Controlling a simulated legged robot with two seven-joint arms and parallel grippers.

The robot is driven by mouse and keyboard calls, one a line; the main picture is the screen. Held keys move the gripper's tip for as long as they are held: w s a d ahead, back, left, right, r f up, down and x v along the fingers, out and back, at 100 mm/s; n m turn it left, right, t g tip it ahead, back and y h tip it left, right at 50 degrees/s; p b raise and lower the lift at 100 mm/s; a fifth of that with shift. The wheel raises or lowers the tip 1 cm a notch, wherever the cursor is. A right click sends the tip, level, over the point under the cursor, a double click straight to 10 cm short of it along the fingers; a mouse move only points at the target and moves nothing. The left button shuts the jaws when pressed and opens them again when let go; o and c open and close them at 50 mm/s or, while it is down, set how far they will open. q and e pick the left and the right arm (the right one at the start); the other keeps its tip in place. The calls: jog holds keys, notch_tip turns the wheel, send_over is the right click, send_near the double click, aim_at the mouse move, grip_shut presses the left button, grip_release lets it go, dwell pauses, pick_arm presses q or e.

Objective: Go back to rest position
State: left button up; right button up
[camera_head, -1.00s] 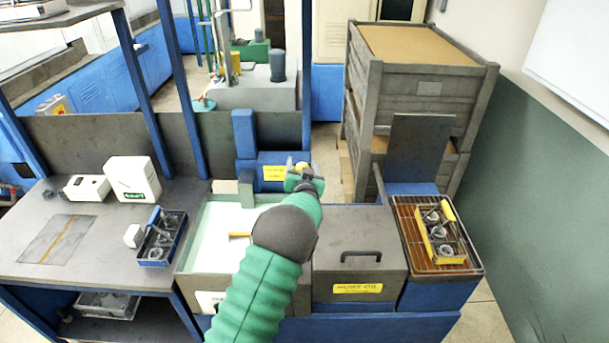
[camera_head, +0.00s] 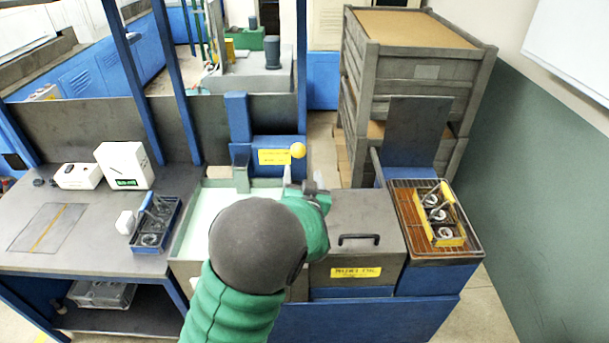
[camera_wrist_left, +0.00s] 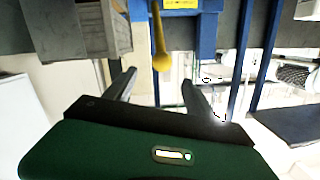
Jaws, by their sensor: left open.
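My left arm, with its green sleeve and dark joint, reaches over the front of the machine in the head view. My left gripper (camera_head: 305,188) is at its end, just below a yellow ball knob (camera_head: 298,150) on the blue machine housing (camera_head: 272,143). In the left wrist view the two fingers of the left gripper (camera_wrist_left: 158,78) are spread with nothing between them. The yellow knob (camera_wrist_left: 161,61) on its lever shows beyond the fingertips, apart from them. My right gripper is not in view.
A white-lined basin (camera_head: 200,222) lies partly behind my arm. A grey lidded box (camera_head: 365,215) is right of it. A yellow basket of rings (camera_head: 438,215) sits on a rack at the right. A blue basket (camera_head: 155,225) and white boxes (camera_head: 124,165) stand on the left table.

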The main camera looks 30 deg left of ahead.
pick_arm(q)
jog(key=s+d+f+m+g+h, duration=0.2)
jog(key=s+d+f+h, duration=0.2)
jog(key=d+f+h, duration=0.3)
jog(key=s+d+f+g+h, duration=0.1)
jog(key=s+d+f+g, duration=0.2)
jog(key=s, duration=0.4)
jog(key=s+d+f+m+g+h, duration=0.1)
jog(key=s+d+f+g, duration=0.2)
jog(key=s, duration=0.5)
jog(key=s+d+f+m+g, duration=0.1)
jog(key=s+d+f+g, duration=0.1)
jog(key=s, duration=0.5)
jog(key=shift+s+d+f+g+h+b, duration=0.2)
jog(key=shift+d+f+g+h+b, duration=0.25)
jog(key=shift+d, duration=0.2)
